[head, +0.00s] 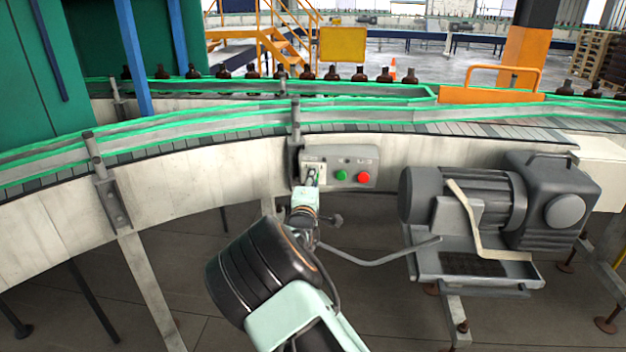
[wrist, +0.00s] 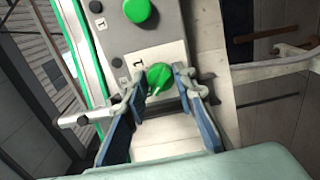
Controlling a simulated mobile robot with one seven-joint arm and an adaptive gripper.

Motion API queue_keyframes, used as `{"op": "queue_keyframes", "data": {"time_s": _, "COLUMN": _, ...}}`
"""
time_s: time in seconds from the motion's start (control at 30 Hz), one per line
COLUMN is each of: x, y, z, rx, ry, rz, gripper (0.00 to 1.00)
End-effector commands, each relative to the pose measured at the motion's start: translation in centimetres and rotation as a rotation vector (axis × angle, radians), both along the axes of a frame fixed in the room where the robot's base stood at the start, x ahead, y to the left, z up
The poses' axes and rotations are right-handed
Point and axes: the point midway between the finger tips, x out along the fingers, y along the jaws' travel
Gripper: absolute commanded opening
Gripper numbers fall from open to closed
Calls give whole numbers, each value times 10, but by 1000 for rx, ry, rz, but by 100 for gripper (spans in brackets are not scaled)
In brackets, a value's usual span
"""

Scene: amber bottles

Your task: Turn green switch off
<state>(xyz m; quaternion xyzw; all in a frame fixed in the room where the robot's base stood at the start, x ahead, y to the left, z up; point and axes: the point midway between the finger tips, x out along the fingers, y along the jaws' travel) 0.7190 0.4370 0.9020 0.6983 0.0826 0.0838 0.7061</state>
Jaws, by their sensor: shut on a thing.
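The green switch (wrist: 160,77) is a rotary knob with a pale pointer line, on a white plate of the control box. In the wrist view my gripper (wrist: 155,88) has its two fingers on either side of the knob, shut on it. In the head view my gripper (head: 311,183) reaches the left end of the grey control box (head: 365,177) and hides the knob. The box also holds a round green button (head: 341,175) and a red button (head: 364,177). The green button shows in the wrist view too (wrist: 140,11).
A grey motor (head: 465,195) with a bent bracket stands right of the box, close to my arm. The curved conveyor (head: 210,165) with green rails runs behind. Amber bottles (head: 332,74) line the far conveyor. Open floor lies below the conveyor.

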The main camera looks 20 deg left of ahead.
Motion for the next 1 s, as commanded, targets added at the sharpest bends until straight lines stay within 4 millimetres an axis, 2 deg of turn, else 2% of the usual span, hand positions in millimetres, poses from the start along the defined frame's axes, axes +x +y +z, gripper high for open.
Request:
{"op": "queue_keyframes", "data": {"time_s": 0.37, "x": 0, "y": 0, "z": 0, "rx": -6, "ry": -1, "rz": 1, "gripper": 1}}
{"op": "queue_keyframes", "data": {"time_s": 0.4, "x": 0, "y": 0, "z": 0, "rx": -6, "ry": -1, "rz": 1, "gripper": 29}}
{"op": "queue_keyframes", "data": {"time_s": 0.53, "x": 0, "y": 0, "z": 0, "rx": -5, "ry": -1, "rz": 0, "gripper": 43}}
{"op": "queue_keyframes", "data": {"time_s": 0.83, "x": -1, "y": 0, "z": 0, "rx": -4, "ry": 0, "rz": 0, "gripper": 43}}
{"op": "queue_keyframes", "data": {"time_s": 1.0, "x": -13, "y": -2, "z": 0, "rx": -4, "ry": 1, "rz": 1, "gripper": 43}}
